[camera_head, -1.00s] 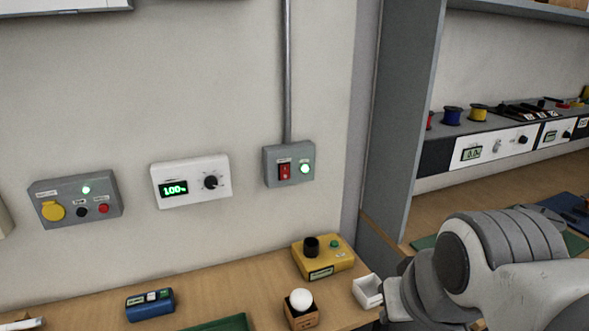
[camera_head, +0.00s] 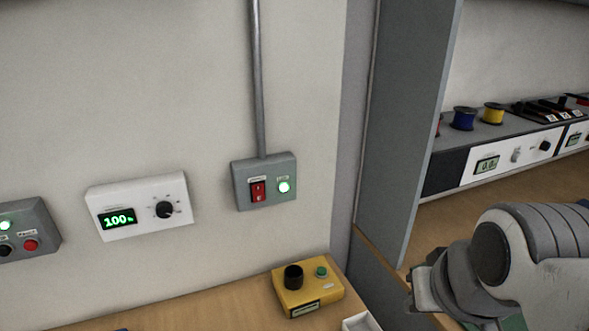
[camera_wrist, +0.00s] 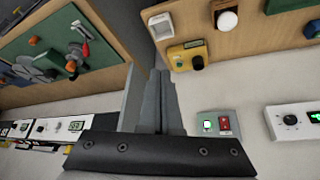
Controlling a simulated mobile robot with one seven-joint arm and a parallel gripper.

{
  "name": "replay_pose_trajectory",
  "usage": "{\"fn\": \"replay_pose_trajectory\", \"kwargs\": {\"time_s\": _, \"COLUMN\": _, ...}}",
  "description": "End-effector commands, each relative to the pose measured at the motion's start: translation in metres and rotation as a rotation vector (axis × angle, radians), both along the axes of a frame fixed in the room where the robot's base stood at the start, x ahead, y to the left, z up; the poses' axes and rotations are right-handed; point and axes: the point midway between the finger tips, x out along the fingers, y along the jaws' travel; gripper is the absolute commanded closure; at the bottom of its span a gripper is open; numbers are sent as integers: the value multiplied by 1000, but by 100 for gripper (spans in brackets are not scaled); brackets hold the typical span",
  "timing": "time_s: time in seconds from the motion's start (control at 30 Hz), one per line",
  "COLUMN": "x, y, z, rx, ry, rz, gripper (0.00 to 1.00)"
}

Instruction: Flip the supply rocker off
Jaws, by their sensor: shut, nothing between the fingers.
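The supply box (camera_head: 264,182) is a grey wall box with a conduit rising from its top. It carries the red supply rocker (camera_head: 258,191) and a lit green lamp (camera_head: 284,187). In the wrist view the rocker (camera_wrist: 224,123) and the lamp (camera_wrist: 208,125) show right of my fingers. My gripper (camera_wrist: 158,76) is shut and empty in the wrist view, well apart from the box. In the head view my arm is at the lower right, by the grey partition; the fingertips are not clear there.
A white dial unit (camera_head: 141,206) reading about 100 hangs left of the supply box. A yellow box (camera_head: 307,289) with a black knob stands on the bench below. A grey partition (camera_head: 403,130) stands to the right. The wall in front of the supply box is clear.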

Motion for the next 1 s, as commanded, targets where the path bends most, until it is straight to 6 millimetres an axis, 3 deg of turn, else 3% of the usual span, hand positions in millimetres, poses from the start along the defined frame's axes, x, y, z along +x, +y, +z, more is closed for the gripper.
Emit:
{"fn": "replay_pose_trajectory", "kwargs": {"time_s": 0.57, "x": 3, "y": 2, "z": -2, "rx": 2, "ry": -9, "rz": 9, "gripper": 100}}
{"fn": "replay_pose_trajectory", "kwargs": {"time_s": 0.77, "x": 38, "y": 25, "z": -20, "rx": 33, "ry": -126, "rz": 99, "gripper": 100}}
{"fn": "replay_pose_trajectory", "kwargs": {"time_s": 1.0, "x": 103, "y": 86, "z": -41, "rx": 106, "ry": -401, "rz": 262, "gripper": 100}}
